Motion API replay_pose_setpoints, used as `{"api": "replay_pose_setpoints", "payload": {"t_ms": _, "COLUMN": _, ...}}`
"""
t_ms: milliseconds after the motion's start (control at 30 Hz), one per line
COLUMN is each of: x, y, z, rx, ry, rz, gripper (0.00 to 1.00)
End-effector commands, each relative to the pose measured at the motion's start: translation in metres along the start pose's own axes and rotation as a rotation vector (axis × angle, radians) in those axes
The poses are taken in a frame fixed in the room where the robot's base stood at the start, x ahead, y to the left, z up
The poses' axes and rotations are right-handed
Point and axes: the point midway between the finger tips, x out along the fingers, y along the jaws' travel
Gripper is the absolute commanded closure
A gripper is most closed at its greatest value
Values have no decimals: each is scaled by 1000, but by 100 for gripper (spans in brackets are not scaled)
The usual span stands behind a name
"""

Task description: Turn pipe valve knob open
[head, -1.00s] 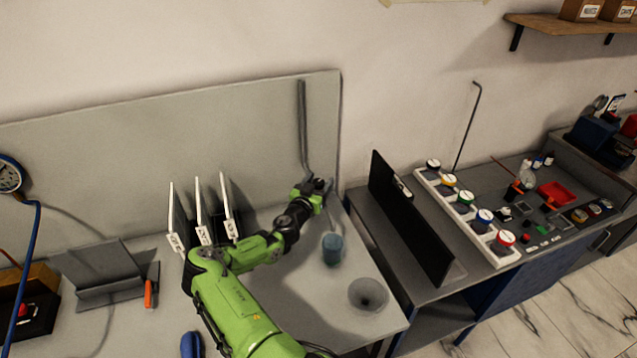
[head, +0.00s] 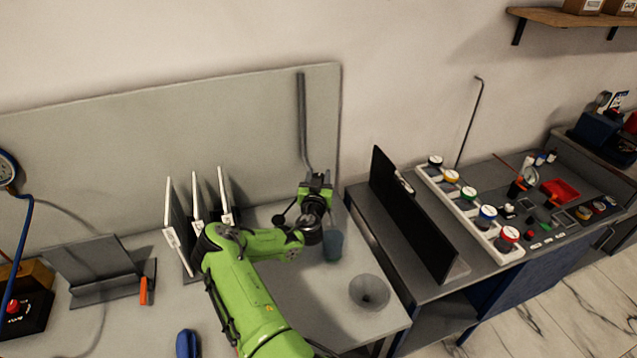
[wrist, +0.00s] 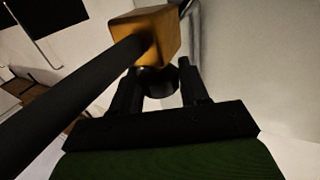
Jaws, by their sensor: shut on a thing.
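In the wrist view, my gripper (wrist: 158,76) has its two dark fingers on either side of a dark round knob (wrist: 158,84). It is shut on this knob. An orange block (wrist: 147,32), which looks like the valve body, is just beyond the fingers. A thick dark bar (wrist: 75,95) runs from the block to the lower left, close to the camera. In the head view, my gripper (head: 316,186) is at the lower end of the grey pipe (head: 302,120) on the back panel. It hides most of the valve there.
A blue-grey cup (head: 333,248) stands just below my wrist, with a grey funnel (head: 369,293) nearer the front. Upright white-edged plates (head: 198,210) stand left of my forearm. A black panel (head: 408,215) stands on the right bench.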

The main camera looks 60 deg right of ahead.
Motion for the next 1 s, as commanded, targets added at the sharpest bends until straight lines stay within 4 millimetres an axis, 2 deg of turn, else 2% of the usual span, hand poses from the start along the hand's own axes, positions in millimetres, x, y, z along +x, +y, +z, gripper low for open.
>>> {"api": "replay_pose_setpoints", "payload": {"t_ms": 500, "x": 0, "y": 1, "z": -2, "rx": -2, "ry": 1, "rz": -303, "gripper": 86}}
{"api": "replay_pose_setpoints", "payload": {"t_ms": 1000, "x": 0, "y": 0, "z": 0, "rx": -1, "ry": 1, "rz": -351, "gripper": 86}}
